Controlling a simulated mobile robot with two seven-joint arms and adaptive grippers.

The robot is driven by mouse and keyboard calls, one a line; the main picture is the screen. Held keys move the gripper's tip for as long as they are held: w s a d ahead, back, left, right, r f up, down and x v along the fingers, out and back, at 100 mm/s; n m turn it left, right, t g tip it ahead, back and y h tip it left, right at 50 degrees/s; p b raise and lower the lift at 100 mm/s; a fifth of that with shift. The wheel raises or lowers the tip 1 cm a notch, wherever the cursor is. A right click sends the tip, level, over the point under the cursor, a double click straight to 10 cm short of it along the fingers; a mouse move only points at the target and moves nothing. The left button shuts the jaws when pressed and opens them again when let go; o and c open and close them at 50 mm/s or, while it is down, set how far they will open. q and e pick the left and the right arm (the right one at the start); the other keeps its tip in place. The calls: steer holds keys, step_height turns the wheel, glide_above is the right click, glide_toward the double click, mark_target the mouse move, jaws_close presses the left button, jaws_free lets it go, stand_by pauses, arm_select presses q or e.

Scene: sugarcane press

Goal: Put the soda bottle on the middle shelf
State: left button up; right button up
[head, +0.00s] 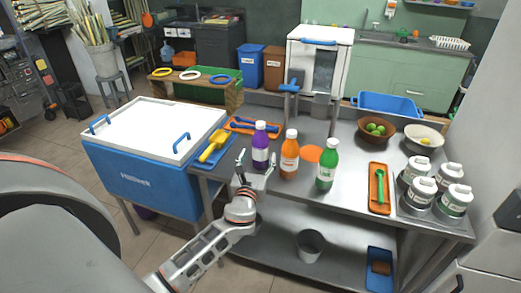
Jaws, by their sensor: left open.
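Three soda bottles with white caps stand upright on the steel table (345,186): a purple bottle (260,148), an orange bottle (289,155) and a green bottle (327,166). My left gripper (256,172) is open at the table's front edge, its fingers pointing toward the purple bottle. The fingers are just in front of the lower part of that bottle; I cannot tell whether they touch it. A lower steel shelf (275,232) runs under the tabletop. My right gripper is not in view.
A blue-and-white cooler (150,180) stands left of the table. A yellow scoop (212,146) lies on a blue tray. Right are an orange tray (379,206), bowls (377,130) and several white-capped jars (421,188). A metal bucket (310,244) stands on the lower shelf.

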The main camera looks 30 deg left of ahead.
mark_target(260, 148)
arm_select(q)
steer(key=x, duration=0.6)
steer(key=shift+f, duration=0.2)
steer(key=shift+c, duration=0.4)
steer(key=shift+r, duration=0.1)
steer(key=c, duration=1.6)
steer(key=shift+c, duration=0.2)
